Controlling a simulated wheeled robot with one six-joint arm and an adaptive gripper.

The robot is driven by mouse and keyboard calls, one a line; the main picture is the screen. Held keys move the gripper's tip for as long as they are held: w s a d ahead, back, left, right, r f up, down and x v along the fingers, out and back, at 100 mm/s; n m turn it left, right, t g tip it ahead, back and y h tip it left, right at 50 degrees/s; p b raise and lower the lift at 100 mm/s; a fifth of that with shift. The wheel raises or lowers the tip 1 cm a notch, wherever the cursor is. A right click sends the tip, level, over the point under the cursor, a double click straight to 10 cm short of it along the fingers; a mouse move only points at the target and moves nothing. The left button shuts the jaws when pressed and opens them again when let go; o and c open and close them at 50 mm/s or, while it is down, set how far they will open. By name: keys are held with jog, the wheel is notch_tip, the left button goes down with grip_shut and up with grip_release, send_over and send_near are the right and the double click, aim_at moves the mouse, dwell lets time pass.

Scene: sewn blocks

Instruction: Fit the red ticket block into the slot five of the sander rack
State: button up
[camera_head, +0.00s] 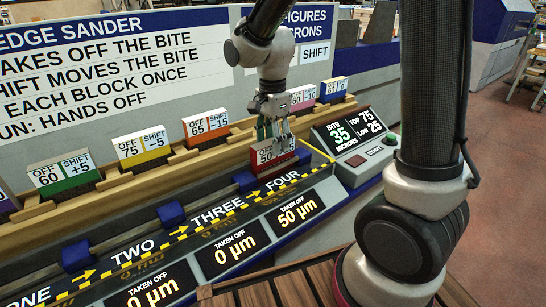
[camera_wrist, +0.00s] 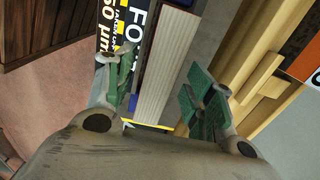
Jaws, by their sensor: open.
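The red ticket block (camera_head: 284,160), with a white face reading OFF 50, stands upright at the sander's station four, above the 50 µm display. My gripper (camera_head: 272,132) is directly above it, with the fingers at its upper part. In the wrist view, the pale top of the block (camera_wrist: 165,60) lies between the two open green fingers of my gripper (camera_wrist: 163,88), with a gap at the right finger. The wooden sander rack (camera_head: 150,181) runs behind the stations and holds several ticket blocks. Its slot numbers are not readable.
A bare stretch of rack lies behind my gripper. A control panel (camera_head: 352,137) reads BITE 35.

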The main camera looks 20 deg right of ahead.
jog(key=shift+f, duration=0.85)
grip_shut()
